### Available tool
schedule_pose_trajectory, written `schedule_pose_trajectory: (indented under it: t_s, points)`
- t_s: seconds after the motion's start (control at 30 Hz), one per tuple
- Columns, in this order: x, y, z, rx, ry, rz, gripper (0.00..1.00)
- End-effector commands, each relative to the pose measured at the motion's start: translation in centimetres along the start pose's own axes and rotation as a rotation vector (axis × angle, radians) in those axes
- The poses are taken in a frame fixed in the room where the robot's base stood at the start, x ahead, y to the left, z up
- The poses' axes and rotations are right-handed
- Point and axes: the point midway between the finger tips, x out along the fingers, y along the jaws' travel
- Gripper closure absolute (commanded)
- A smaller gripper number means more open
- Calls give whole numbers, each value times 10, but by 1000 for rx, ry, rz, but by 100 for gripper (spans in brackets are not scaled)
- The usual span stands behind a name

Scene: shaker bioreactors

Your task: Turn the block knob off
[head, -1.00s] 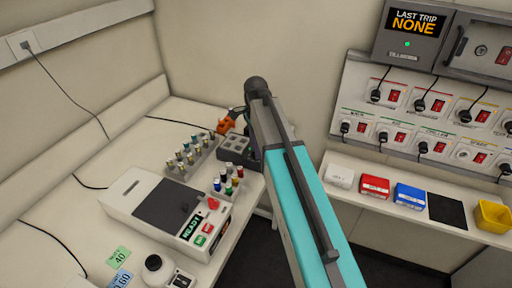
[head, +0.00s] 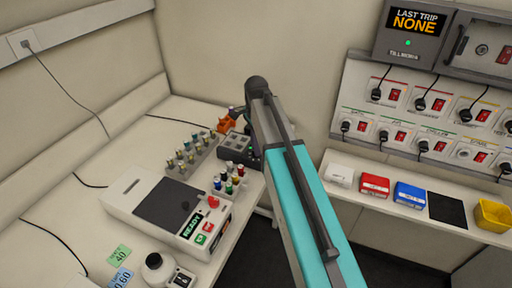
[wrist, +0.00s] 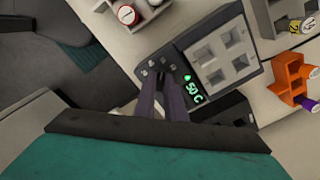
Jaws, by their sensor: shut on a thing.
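The grey block heater (wrist: 232,62) shows in the wrist view with square wells on top and a lit green "50 C" readout (wrist: 194,88) on its front panel. In the head view the block (head: 236,146) stands at the back right of the left bench, partly behind my arm. My gripper (wrist: 163,82) is at the panel beside the readout, its dark fingers close together and shut on the block knob. The fingers hide the knob, so its setting cannot be read. The fingertips are hidden in the head view.
A tube rack (head: 188,158), a white machine reading "READY" (head: 138,193) and an orange rack (head: 226,125) stand near the block on the bench. A wall panel (head: 430,120) with plugs and red switches is at right.

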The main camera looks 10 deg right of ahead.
Motion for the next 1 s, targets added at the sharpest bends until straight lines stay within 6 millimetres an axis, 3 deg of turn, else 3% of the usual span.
schedule_pose_trajectory:
  t_s: [0.37,1.0]
  points:
    - [0,0,-1,-204,0,0,100]
    - [0,0,-1,-775,0,-1,100]
